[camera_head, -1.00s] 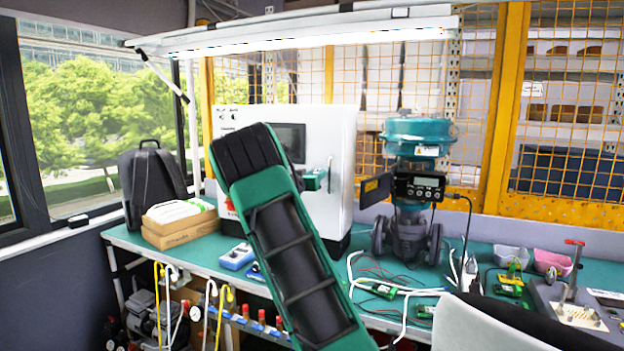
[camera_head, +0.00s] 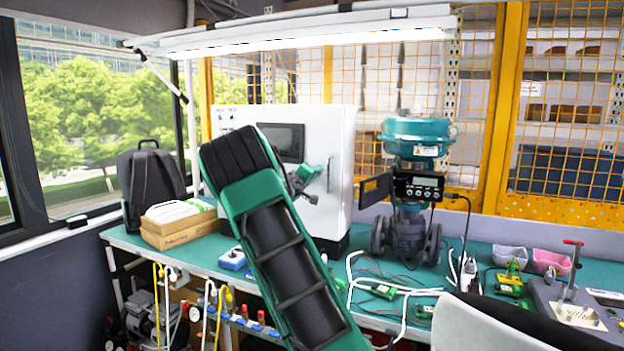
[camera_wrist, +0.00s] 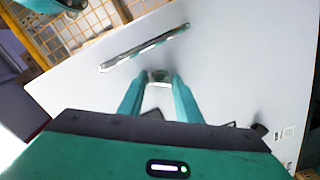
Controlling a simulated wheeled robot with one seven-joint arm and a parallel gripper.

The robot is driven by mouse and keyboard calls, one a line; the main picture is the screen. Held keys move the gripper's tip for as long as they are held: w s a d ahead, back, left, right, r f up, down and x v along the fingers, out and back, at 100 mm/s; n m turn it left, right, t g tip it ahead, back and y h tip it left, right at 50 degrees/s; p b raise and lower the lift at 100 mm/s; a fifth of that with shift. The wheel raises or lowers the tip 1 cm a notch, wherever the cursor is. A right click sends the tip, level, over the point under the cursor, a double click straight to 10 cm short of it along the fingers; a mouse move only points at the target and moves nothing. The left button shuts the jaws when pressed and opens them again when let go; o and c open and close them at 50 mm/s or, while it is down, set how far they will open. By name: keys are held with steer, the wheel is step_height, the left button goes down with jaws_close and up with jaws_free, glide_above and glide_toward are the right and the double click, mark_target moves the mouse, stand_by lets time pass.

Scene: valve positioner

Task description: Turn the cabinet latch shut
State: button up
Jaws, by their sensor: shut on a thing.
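The white cabinet (camera_head: 338,140) stands on the bench, and its door front fills most of the wrist view (camera_wrist: 235,75). The latch (camera_wrist: 158,76) is a small metallic piece on the door, between my fingertips. My gripper (camera_wrist: 159,82) is shut on it, with a green finger on each side. In the head view my gripper (camera_head: 310,177) is at the door front, tilted, and hides the latch. A slim metal bar handle (camera_wrist: 145,48) lies on the door just beyond my fingertips; it looks upright in the head view (camera_head: 329,175).
A teal valve with positioner (camera_head: 408,185) stands right of the cabinet. Cardboard boxes (camera_head: 178,232) and a black backpack (camera_head: 150,180) are at the left. Cables and small green boards (camera_head: 384,291) lie on the bench in front. A dark screen (camera_head: 284,142) is on the cabinet front.

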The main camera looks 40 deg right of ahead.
steer(key=n, duration=0.4)
steer(key=w+n, duration=0.1)
steer(key=n, duration=0.1)
steer(key=shift+a+f+n, duration=0.2)
steer(key=shift+a+n, duration=0.1)
steer(key=shift+a, duration=0.1)
steer(key=shift+s, duration=0.1)
steer(key=o, duration=1)
steer(key=shift+o, duration=0.2)
steer(key=shift+s+d, duration=0.15)
steer(key=shift+d, duration=0.05)
steer(key=shift+a, duration=0.1)
steer(key=v, duration=1)
steer(key=shift+a, duration=0.3)
steer(key=shift+s, duration=0.1)
